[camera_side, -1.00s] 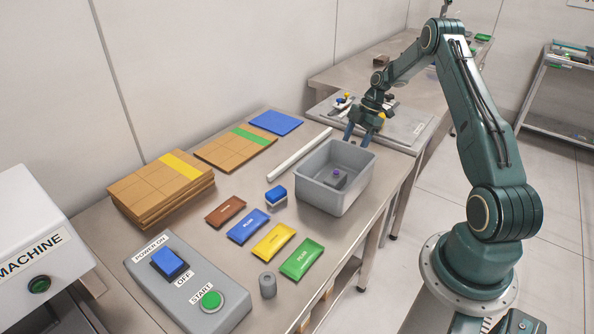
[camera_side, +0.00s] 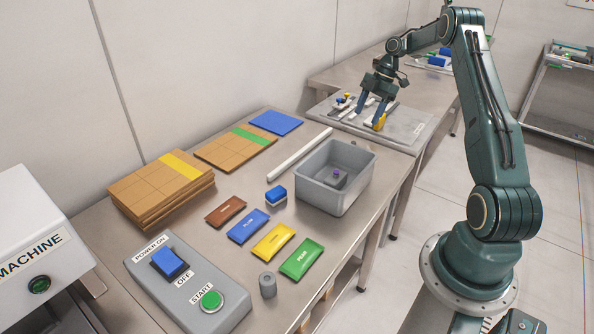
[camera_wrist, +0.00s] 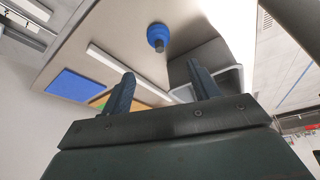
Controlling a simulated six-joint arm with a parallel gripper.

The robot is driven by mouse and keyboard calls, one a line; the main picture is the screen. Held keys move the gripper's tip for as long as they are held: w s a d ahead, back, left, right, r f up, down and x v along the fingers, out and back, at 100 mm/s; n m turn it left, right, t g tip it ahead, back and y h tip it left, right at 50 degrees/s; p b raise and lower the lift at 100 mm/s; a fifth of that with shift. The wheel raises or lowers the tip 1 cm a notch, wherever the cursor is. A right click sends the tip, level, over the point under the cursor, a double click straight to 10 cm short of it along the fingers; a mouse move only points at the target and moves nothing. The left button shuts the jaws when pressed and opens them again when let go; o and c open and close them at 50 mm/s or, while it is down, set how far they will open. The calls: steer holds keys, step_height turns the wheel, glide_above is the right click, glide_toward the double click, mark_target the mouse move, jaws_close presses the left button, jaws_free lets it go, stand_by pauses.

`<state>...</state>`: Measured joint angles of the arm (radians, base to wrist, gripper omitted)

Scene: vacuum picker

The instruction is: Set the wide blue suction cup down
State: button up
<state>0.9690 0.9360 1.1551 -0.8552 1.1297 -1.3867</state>
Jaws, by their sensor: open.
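In the wrist view a round blue suction cup (camera_wrist: 157,32) with a short dark stem (camera_wrist: 160,47) shows just beyond my fingertips. It is apart from them. In the side view my gripper (camera_side: 369,118) points down over the grey tool tray (camera_side: 414,121) at the far end of the bench. A yellow-orange piece (camera_side: 380,121) shows beside the right finger.
A grey bin (camera_side: 322,195) with a dark block and purple knob (camera_side: 337,174) inside stands before the tray. A white bar (camera_side: 290,160) lies left of it.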

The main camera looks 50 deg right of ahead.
stand_by(0.4)
steer(key=a+r+m+t+h, duration=0.1)
steer(key=a+r+m, duration=0.2)
steer(key=a+r, duration=0.8)
steer(key=a+r+m+h, duration=0.1)
steer(key=a+r+m, duration=0.2)
steer(key=a+r, duration=0.75)
steer(key=s+a+r+m+t+h, duration=0.1)
steer(key=s+a+m, duration=0.2)
steer(key=s+a, duration=0.75)
steer(key=s+a+f+m+t, duration=0.1)
steer(key=s+a+m, duration=0.1)
steer(key=s, duration=0.3)
steer(key=s+a+f+m+h, duration=0.1)
steer(key=s+a+f+m, duration=0.1)
steer(key=s+a, duration=0.2)
steer(key=shift+s+m+t, duration=0.3)
steer(key=shift+s+t, duration=0.1)
steer(key=shift+s, duration=0.75)
